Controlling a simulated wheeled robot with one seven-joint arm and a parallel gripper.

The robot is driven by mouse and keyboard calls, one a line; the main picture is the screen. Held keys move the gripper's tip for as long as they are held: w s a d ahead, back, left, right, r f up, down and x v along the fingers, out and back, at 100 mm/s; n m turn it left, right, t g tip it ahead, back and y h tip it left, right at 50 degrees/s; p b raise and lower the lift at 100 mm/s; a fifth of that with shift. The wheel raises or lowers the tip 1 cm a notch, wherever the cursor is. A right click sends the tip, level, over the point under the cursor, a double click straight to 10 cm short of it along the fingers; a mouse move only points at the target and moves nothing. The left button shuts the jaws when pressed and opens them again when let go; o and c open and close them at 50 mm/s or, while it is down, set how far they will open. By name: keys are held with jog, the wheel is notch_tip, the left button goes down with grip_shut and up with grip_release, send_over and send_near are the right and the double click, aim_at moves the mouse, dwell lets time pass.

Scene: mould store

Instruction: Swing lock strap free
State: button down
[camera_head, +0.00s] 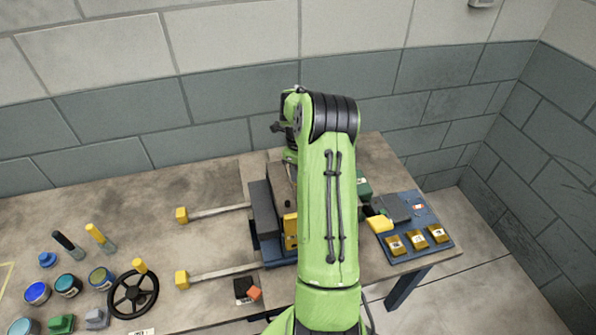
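The mould (262,212), a dark grey block with a brownish block beside it, sits on the workbench at the picture's centre. My green arm covers its right side. A yellow piece (290,232) shows on the mould's near face at the arm's edge; I cannot tell whether it is part of the lock strap. No strap can be made out clearly. My wrist hangs over the far end of the mould, behind my forearm. My gripper's fingers are hidden or too small to make out, so I cannot tell whether they are open or touching anything.
Two rods with yellow ends (182,215) stick out left of the mould. A black handwheel (133,294), several jars (68,286) and yellow- and black-handled tools lie left. A blue board (432,250) with yellow blocks lies right. A brick wall (215,95) stands behind the workbench (150,205).

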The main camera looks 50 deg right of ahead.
jog(key=c, duration=0.9)
grip_release()
jog(key=shift+s, duration=0.1)
notch_tip(320, 180, up, 16)
jog(key=shift+f+p, duration=0.1)
jog(key=shift+p, duration=0.75)
